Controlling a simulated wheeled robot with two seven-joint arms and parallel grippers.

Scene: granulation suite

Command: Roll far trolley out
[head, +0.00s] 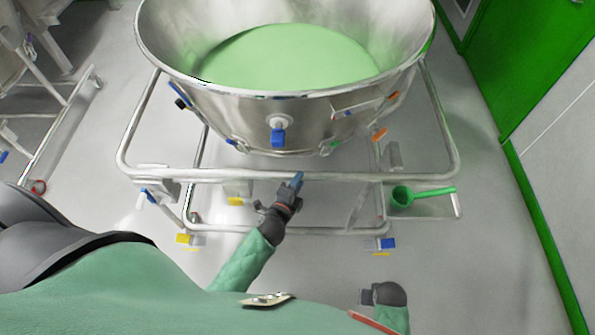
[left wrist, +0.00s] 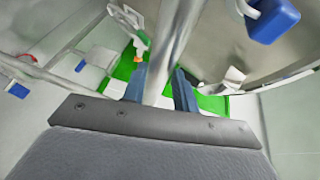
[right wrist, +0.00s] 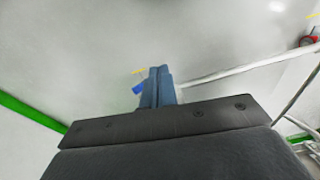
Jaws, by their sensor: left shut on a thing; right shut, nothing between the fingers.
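A steel trolley (head: 180,174) with a tubular frame carries a large steel bowl (head: 330,118) of pale green material (head: 290,58). It stands directly in front of me. My left gripper (head: 295,182) is shut on the trolley's near top rail, close to the middle. In the left wrist view the rail (left wrist: 168,60) passes between the two blue fingers. My right gripper (head: 367,296) is low near my body, apart from the trolley. In the right wrist view its blue fingers (right wrist: 158,86) are together and empty. I cannot tell whether this is the far trolley.
A green scoop (head: 402,196) sits at the trolley's right front. Another steel frame (head: 60,135) stands at the left. A green door (head: 535,55) and a white wall with green trim (head: 545,225) bound the right. Grey floor (head: 480,270) is clear between the trolley and the wall.

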